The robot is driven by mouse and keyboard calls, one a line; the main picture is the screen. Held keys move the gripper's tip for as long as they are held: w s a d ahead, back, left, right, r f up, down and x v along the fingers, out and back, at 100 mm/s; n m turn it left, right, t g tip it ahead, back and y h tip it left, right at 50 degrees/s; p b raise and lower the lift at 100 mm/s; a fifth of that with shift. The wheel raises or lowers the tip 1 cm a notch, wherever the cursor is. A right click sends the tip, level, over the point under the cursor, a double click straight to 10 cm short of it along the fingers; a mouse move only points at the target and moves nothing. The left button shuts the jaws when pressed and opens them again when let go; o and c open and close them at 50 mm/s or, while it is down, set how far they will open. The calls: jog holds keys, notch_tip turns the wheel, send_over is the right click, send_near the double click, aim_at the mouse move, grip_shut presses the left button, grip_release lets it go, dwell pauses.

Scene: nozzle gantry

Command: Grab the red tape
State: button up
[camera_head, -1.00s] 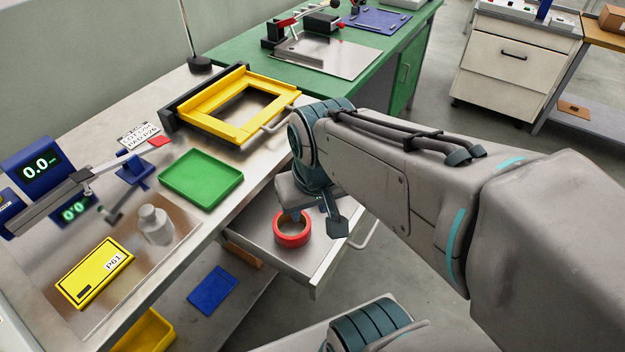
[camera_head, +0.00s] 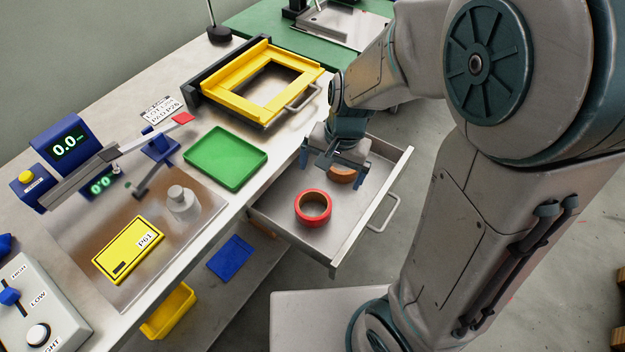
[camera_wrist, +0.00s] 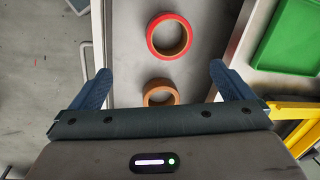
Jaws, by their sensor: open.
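The red tape (camera_head: 313,207) is a red ring with a tan inside, lying flat in the open metal drawer (camera_head: 331,243). In the wrist view the red tape (camera_wrist: 169,36) lies beyond the fingertips, roughly midway between them. My gripper (camera_head: 336,168) is open and empty over the back part of the drawer. A tan tape roll (camera_head: 342,174) lies in the drawer below my gripper and is partly hidden by it. In the wrist view the tan roll (camera_wrist: 160,93) shows between the open fingers, nearer than the red tape.
The drawer has raised walls and a front handle (camera_head: 384,213). The bench above it carries a green tray (camera_head: 226,158), a yellow frame (camera_head: 262,80) and a yellow P61 block (camera_head: 128,250). A yellow bin (camera_head: 169,311) and a blue item (camera_head: 230,258) are on the lower shelf.

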aim_at(310, 194)
jog(key=w+a+f+m, duration=0.1)
jog(key=f, duration=0.5)
jog(key=w+a+f+m+h, duration=0.1)
jog(key=f, duration=0.5)
jog(key=w+a+f, duration=0.1)
jog(key=f, duration=0.6)
jog(key=shift+w+a+f+m+h+p, duration=0.1)
jog(key=shift+a+m+h+p, duration=0.2)
jog(key=shift+m+p, duration=0.1)
jog(key=shift+c, duration=0.3)
jog(key=c, duration=0.7)
